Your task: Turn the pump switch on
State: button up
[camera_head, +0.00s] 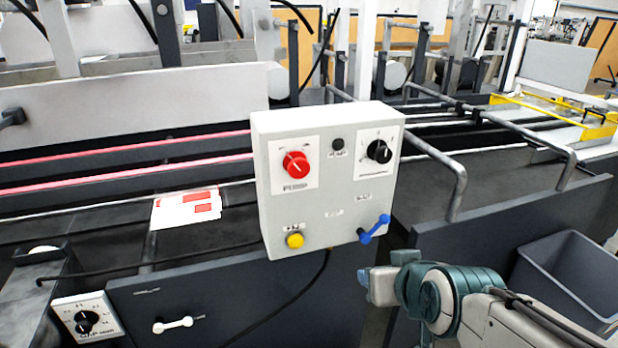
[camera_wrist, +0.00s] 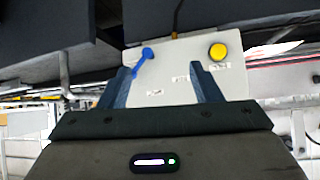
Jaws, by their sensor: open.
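A light grey control box (camera_head: 330,222) stands at the machine's front. A red rotary knob (camera_head: 296,164) is on a white plate at its upper left; the small label below it seems to read PUMP. My gripper (camera_head: 378,285) is below and right of the box, apart from the red knob. In the wrist view, my gripper (camera_wrist: 164,78) is open and empty, with the box's face (camera_wrist: 168,85) upside down beyond its fingers. The red knob is not visible there.
The box also carries a black knob (camera_head: 379,151), a small dark round part (camera_head: 337,144), a yellow button (camera_head: 295,240) and a protruding blue lever (camera_head: 374,229). A bent grey rail (camera_head: 455,180) stands to the right. A grey bin (camera_head: 570,275) is at the lower right.

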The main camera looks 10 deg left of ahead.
jog(key=a+r+n+t+y, duration=0.1)
jog(key=a+r+t+y, duration=0.15)
jog(key=a+r, duration=0.3)
jog(key=n+t+y, duration=0.1)
jog(key=t+y, duration=0.2)
jog(key=t, duration=0.1)
send_near(300, 168)
jog(key=v, duration=0.5)
jog(key=shift+g, duration=0.25)
jog(key=shift+r+p+x, duration=0.15)
jog(key=shift+p+x, duration=1.3)
jog(key=shift+x, duration=2.05)
jog(key=shift+r+p+x, duration=0.15)
jog(key=shift+p+x, duration=1.3)
jog(key=shift+x, duration=2.1)
jog(key=shift+d, duration=0.1)
jog(key=c, duration=1)
